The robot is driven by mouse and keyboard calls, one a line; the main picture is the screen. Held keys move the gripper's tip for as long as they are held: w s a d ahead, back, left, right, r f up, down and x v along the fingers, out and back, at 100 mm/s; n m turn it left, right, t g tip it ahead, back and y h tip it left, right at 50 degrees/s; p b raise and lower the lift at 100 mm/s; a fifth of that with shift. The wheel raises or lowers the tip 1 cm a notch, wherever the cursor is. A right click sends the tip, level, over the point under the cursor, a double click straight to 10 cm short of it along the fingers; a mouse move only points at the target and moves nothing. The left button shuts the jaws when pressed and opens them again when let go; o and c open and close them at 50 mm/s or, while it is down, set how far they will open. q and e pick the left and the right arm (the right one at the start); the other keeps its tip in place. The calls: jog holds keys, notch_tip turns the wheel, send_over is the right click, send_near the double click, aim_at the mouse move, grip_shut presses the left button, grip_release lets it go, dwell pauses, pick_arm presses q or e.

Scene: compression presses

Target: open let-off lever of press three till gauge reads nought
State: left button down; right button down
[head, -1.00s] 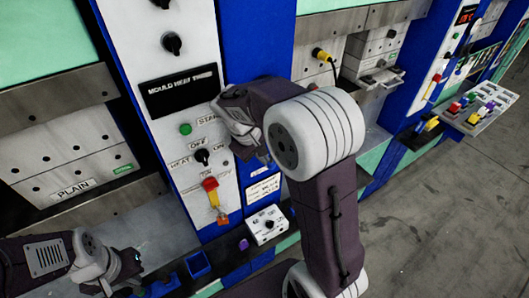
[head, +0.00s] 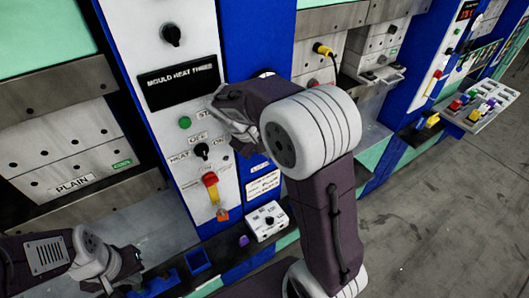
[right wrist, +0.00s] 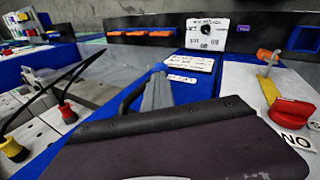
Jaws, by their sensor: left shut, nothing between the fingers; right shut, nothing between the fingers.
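Press three's panel (head: 165,120) carries a black "MOULD HEAT THREE" plate (head: 178,82) in the head view. A sliver of a round white dial (head: 265,73), perhaps the gauge, shows above my right arm; its reading is hidden. My right gripper (head: 240,140) is shut and empty in front of the blue column, beside the panel. A grey bar (right wrist: 157,93) shows against this column in the right wrist view; I cannot tell if it is a lever or my finger. I cannot pick out the let-off lever. My left gripper (head: 122,284) is shut and empty, low at left.
A white dial box (head: 266,221) and a blue bin (head: 198,261) stand on the dark ledge. More presses continue rightward; the grey floor (head: 430,210) is clear.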

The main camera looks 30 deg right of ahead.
jog(key=d+h+b, duration=0.1)
jog(key=h+b, duration=0.1)
jog(key=b, duration=0.1)
jog(key=d+f+h+b, duration=0.1)
jog(key=h+b, duration=0.2)
jog(key=b, duration=0.1)
jog(key=shift+w+d+f, duration=0.15)
jog(key=shift+d, duration=0.05)
jog(key=shift+d+h+b, duration=0.25)
jog(key=shift+h+b, duration=0.1)
jog(key=shift+h, duration=0.25)
jog(key=shift+d+r+b, duration=0.35)
jog(key=shift+d+b, duration=0.05)
jog(key=shift+d, duration=0.05)
jog(key=shift+w+d+r+t+h+b, duration=0.15)
jog(key=shift+d+r+h+b, duration=0.15)
jog(key=shift+d+b, duration=0.25)
jog(key=shift+s+d+r+t+h+b, duration=0.1)
jog(key=shift+d+r+t+h+b, duration=0.1)
jog(key=shift+d+r+b, duration=0.25)
jog(key=shift+d, duration=0.25)
